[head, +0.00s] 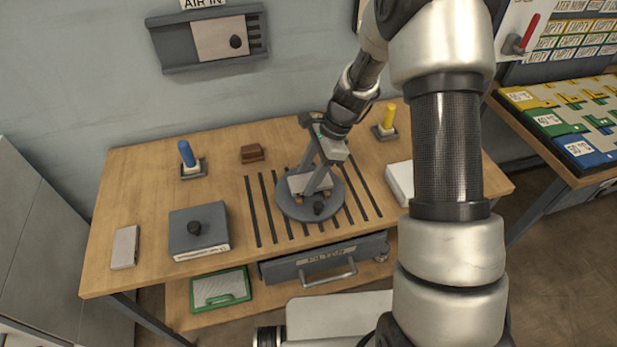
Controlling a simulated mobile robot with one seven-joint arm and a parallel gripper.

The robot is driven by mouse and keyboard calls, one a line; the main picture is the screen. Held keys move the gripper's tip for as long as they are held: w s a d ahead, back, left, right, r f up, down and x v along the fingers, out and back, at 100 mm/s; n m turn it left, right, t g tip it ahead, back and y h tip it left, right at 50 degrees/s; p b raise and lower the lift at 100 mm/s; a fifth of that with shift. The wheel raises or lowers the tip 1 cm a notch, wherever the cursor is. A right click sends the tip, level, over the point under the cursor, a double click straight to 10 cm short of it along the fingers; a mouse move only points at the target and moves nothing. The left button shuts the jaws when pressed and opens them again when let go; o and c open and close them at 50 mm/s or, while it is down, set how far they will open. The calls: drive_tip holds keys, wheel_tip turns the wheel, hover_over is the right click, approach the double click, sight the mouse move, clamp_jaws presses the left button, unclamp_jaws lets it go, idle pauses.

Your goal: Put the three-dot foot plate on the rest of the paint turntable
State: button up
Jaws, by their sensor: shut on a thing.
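The paint turntable (290,207) is a dark grey round disc on the wooden bench, with a small dark knob (318,208) at its front. My gripper (310,184) reaches down over the disc from the upper right. It is shut on a pale grey plate (296,184), which I take for the foot plate, at the middle of the turntable. The fingers cover part of the plate. Its dots are too small to see, and I cannot tell whether it touches the rest, which is hidden.
A blue-handled tool (187,154) and a brown block (252,153) stand behind left. A grey knobbed box (198,231) is at left. A yellow-handled tool (389,117) and a white box (399,182) are at right. Dark strips flank the turntable. A drawer (326,263) hangs below.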

drive_tip(key=shift+f, duration=0.35)
drive_tip(key=o, duration=1.4)
drive_tip(key=shift+f, duration=0.1)
